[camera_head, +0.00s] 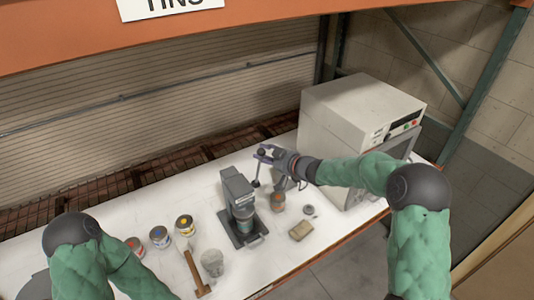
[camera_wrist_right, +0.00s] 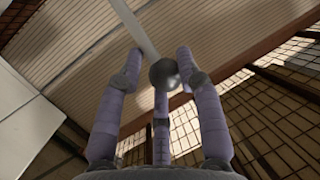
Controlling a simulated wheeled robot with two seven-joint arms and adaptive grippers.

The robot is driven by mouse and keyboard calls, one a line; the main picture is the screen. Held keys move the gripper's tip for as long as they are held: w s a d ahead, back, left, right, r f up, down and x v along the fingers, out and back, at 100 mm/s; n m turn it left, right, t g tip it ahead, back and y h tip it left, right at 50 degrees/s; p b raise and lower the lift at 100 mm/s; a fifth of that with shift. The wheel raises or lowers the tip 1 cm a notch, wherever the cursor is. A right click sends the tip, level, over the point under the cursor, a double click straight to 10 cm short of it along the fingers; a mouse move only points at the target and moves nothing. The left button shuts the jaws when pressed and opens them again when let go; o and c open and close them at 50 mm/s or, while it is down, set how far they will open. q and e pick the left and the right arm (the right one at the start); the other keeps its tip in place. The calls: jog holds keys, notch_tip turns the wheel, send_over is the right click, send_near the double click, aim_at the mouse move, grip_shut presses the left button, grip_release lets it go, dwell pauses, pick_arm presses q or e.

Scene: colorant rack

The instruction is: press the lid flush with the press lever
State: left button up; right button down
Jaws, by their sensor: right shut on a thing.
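The grey press (camera_head: 237,190) stands on the white bench with a tin (camera_head: 243,217) under its head on the dark base. The lid's seating on the tin is too small to make out. My right gripper (camera_head: 265,156) is beside the press, to its upper right. In the right wrist view, the purple-grey fingers (camera_wrist_right: 160,80) are shut around the round grey knob of the press lever (camera_wrist_right: 163,73). The pale lever rod runs away from the knob toward the top of that view. My left arm comes in at the lower left, its gripper out of frame.
Tins with red (camera_head: 135,244), blue (camera_head: 160,236) and yellow (camera_head: 185,224) tops stand left of the press. A white machine (camera_head: 345,110) stands at right.

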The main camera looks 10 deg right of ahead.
pick_arm(q)
jog(key=shift+w+a+r, duration=0.1)
jog(key=shift+w+a, duration=0.05)
jog(key=shift+w, duration=0.05)
pick_arm(e)
jog(key=shift+w+a+r, duration=0.45)
jog(key=shift+r, duration=0.1)
jog(key=c, duration=0.9)
grip_release()
jog(key=shift+w+a, duration=0.1)
jog(key=shift+w+a+f, duration=0.35)
jog(key=shift+a, duration=0.05)
jog(key=shift+s+d+r, duration=0.1)
jog(key=shift+s+d, duration=0.4)
jog(key=shift+d, duration=0.1)
pick_arm(q)
jog(key=shift+w+a, duration=0.15)
jog(key=shift+w, duration=0.05)
pick_arm(e)
jog(key=v, duration=1)
jog(key=shift+s+r, duration=0.1)
jog(key=shift+s, duration=0.25)
